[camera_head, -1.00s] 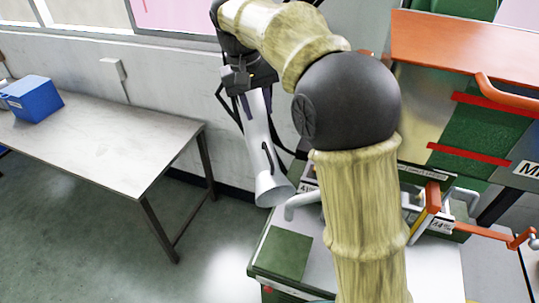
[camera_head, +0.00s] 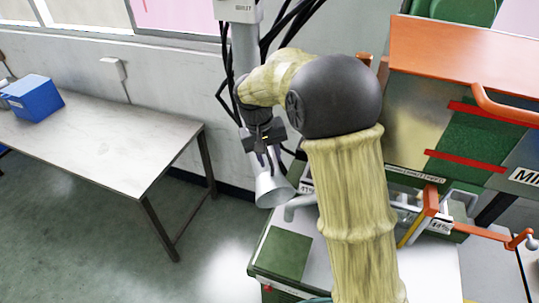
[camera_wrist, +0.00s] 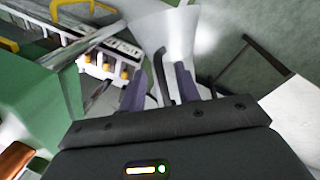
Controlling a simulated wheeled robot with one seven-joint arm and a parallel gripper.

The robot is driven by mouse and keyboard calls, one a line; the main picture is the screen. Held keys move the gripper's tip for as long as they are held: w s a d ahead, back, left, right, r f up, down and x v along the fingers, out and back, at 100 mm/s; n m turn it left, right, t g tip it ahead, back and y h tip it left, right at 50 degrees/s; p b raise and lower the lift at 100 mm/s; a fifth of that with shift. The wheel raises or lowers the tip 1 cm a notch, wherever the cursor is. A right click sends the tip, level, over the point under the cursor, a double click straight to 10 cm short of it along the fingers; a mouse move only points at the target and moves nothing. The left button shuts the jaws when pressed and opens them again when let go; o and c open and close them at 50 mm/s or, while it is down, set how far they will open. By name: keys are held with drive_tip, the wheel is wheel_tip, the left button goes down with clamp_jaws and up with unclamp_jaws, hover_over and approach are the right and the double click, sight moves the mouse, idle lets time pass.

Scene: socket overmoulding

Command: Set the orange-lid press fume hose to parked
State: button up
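The fume hose ends in a pale grey cone nozzle (camera_head: 272,190), hanging low beside the bench with its mouth facing down. The orange-lid press (camera_head: 455,62) stands at the right, its orange lid on top. My gripper (camera_head: 268,160) points down at the hose just above the nozzle. In the wrist view the nozzle (camera_wrist: 165,35) is straight ahead, and a dark handle (camera_wrist: 161,75) on it shows between my two purple fingers (camera_wrist: 160,85). The fingers look apart, with the handle between them and no clear contact. My wrist hides part of the hose in the head view.
A grey table (camera_head: 110,145) with a blue box (camera_head: 33,98) stands at the left, with open floor before it. An orange-handled fixture (camera_head: 430,205) stands on the right. Black cables hang behind my wrist.

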drive_tip(key=shift+f, duration=0.25)
drive_tip(key=shift+w, duration=0.1)
clamp_jaws()
drive_tip(key=shift+d, duration=0.1)
